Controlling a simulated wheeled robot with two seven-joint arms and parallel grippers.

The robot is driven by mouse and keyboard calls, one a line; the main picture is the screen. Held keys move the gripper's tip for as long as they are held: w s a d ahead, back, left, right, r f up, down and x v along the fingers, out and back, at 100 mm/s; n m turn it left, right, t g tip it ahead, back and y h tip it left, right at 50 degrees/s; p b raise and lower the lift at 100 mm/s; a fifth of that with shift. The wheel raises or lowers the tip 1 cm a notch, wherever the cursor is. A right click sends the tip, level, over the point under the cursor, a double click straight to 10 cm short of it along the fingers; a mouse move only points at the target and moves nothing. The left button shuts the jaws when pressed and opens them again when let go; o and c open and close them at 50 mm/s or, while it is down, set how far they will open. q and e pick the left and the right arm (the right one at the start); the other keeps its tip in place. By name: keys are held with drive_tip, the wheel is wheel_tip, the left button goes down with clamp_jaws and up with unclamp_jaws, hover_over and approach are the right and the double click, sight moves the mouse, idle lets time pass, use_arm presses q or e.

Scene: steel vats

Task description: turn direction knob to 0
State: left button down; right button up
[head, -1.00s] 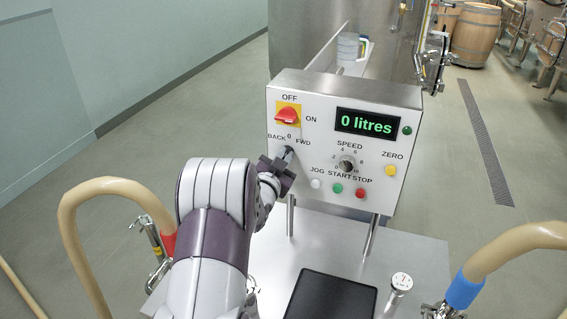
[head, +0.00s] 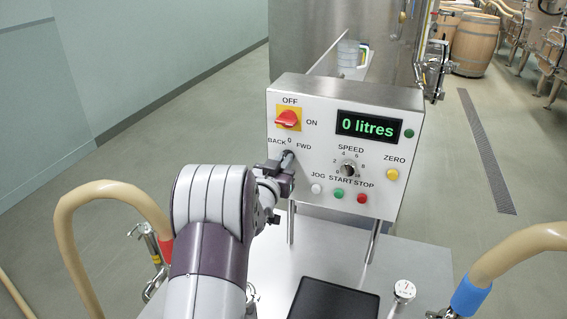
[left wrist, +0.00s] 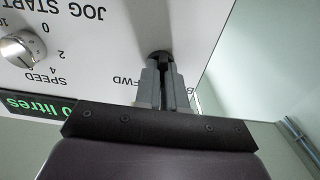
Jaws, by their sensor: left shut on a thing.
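The direction knob (head: 289,154) is a small dark knob on the left of the steel control panel, below the labels BACK, 0 and FWD. My left gripper (head: 284,164) reaches it from the front and is shut on it. In the left wrist view the grey fingers (left wrist: 164,72) close around the dark knob (left wrist: 160,56), close to the panel face. The fingers hide much of the knob, so I cannot tell exactly which mark it points to. My right gripper is out of view.
On the panel (head: 325,100) are a red switch (head: 287,119), a display (head: 369,126) reading 0 litres, a speed knob (head: 348,168) and several buttons. A black pad (head: 333,299) lies below. Hoses (head: 100,190) curve up at both sides.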

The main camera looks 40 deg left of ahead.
use_arm(q)
drive_tip(key=shift+r, duration=0.3)
drive_tip(key=c, duration=1.2)
unclamp_jaws()
drive_tip(key=shift+f, duration=0.1)
drive_tip(key=shift+b+v, duration=1.25)
drive_tip(key=shift+v, duration=5.15)
